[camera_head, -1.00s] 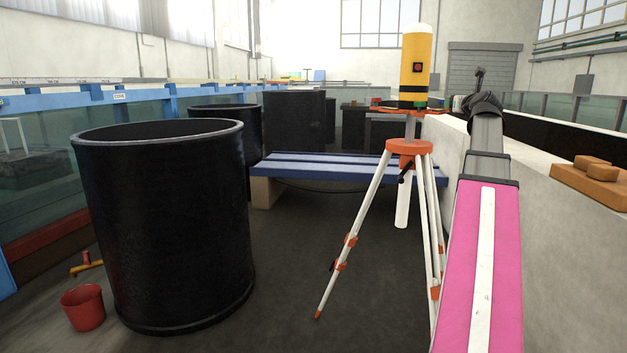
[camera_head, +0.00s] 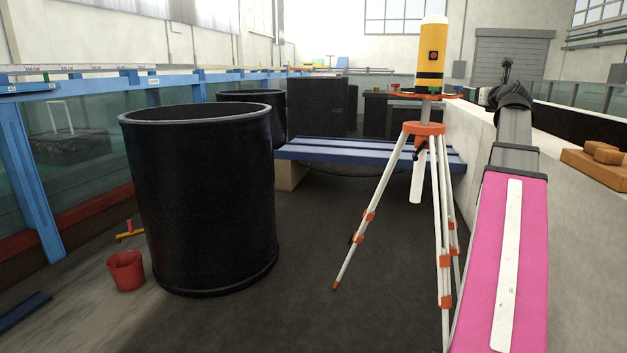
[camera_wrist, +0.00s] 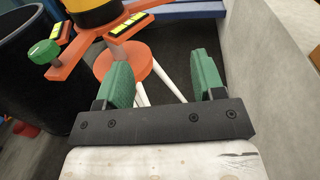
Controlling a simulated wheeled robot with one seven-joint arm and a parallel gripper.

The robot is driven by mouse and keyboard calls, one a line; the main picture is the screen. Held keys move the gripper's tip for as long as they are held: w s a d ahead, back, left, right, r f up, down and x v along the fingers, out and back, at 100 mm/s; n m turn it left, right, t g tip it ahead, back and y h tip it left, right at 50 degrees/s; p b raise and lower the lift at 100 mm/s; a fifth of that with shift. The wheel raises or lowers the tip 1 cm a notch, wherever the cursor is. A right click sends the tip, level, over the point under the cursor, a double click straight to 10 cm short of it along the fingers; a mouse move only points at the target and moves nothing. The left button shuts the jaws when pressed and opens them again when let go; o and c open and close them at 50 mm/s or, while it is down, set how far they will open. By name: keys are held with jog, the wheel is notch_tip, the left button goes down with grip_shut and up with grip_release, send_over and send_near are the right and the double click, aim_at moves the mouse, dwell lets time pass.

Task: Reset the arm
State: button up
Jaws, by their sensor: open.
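My arm runs up the right side of the head view, with a pink link (camera_head: 488,270) and a grey link beyond it. My gripper (camera_wrist: 163,62) shows in the wrist view with two green fingers spread wide and nothing between them. In that view an orange tripod head (camera_wrist: 122,62) lies just beyond the left finger, apart from it as far as I can tell. In the head view my gripper is small and mostly hidden behind the wrist joint, close to the right of the yellow instrument (camera_head: 431,60) on the tripod (camera_head: 423,128).
A large black tank (camera_head: 205,205) stands at left, with a red bucket (camera_head: 126,270) beside it. A blue bench (camera_head: 350,152) lies behind the tripod. A pale wall (camera_head: 570,200) runs along the right, with orange-brown blocks (camera_head: 598,165) on top. Dark floor at front centre is clear.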

jog(key=a+f+n+g+y, duration=0.1)
jog(key=a+f+n+g, duration=0.2)
jog(key=a+f+n, duration=0.7)
jog(key=a+f+n+g+y, duration=0.1)
jog(key=a+f+g, duration=0.25)
jog(key=f, duration=1.15)
jog(key=a+f+n+g+y, duration=0.15)
jog(key=a+f+n, duration=0.5)
jog(key=f, duration=0.65)
jog(key=s+a+f+n+g, duration=0.3)
jog(key=s+a+f+n, duration=0.2)
jog(key=f, duration=0.4)
jog(key=s+a+f+n+g+h, duration=0.1)
jog(key=s+a+f+n+g, duration=0.2)
jog(key=s+a+f+n, duration=0.3)
jog(key=s+a+f+n+g+h, duration=0.1)
jog(key=s+a+f+n+g, duration=0.2)
jog(key=f, duration=1)
jog(key=s+a+n, duration=0.2)
jog(key=s+n, duration=0.3)
jog(key=s, duration=0.2)
jog(key=shift+s+a+g, duration=0.25)
jog(key=shift+a+g, duration=0.05)
jog(key=shift+g, duration=0.1)
jog(key=shift+f, duration=0.1)
